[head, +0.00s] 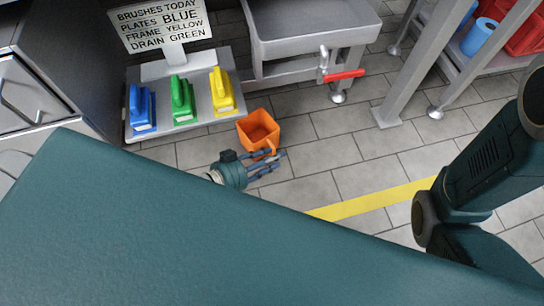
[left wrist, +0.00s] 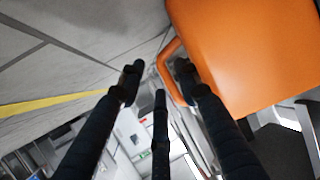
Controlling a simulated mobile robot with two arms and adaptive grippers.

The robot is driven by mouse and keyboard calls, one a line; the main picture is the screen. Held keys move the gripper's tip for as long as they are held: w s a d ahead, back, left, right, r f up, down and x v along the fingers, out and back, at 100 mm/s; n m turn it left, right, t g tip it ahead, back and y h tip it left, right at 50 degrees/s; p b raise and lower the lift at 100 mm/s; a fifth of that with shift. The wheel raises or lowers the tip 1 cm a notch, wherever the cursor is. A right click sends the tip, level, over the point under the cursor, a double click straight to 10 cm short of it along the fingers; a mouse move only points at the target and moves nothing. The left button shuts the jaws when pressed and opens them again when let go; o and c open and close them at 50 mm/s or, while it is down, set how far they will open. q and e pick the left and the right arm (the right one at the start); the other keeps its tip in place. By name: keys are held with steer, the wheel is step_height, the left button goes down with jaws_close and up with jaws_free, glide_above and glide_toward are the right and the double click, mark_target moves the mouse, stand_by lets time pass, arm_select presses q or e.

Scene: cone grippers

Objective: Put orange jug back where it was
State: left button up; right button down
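The orange jug (head: 258,133) shows in the head view just right of the brush board, with its open top facing up. Its handle is on the near side, beside my left gripper (head: 277,161). In the left wrist view the jug (left wrist: 245,50) fills the upper right and its loop handle (left wrist: 167,62) lies between the spread fingers of the left gripper (left wrist: 158,75). A gap shows between the handle and the left-hand finger, so the fingers are not closed on it. I cannot tell whether the jug touches the floor. My right gripper is outside the head view.
A grey board (head: 203,122) with blue, green and yellow brushes and a sign (head: 160,22) stands left of the jug. A metal sink (head: 310,25) with a red-handled valve (head: 345,75) is behind. A yellow line (head: 365,203) crosses the tiled floor. The floor right of the jug is clear.

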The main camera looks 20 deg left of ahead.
arm_select(q)
steer(key=p+v, duration=0.2)
steer(key=v, duration=0.9)
steer(key=shift+s+a+r, duration=0.2)
steer(key=shift+s+a, duration=0.05)
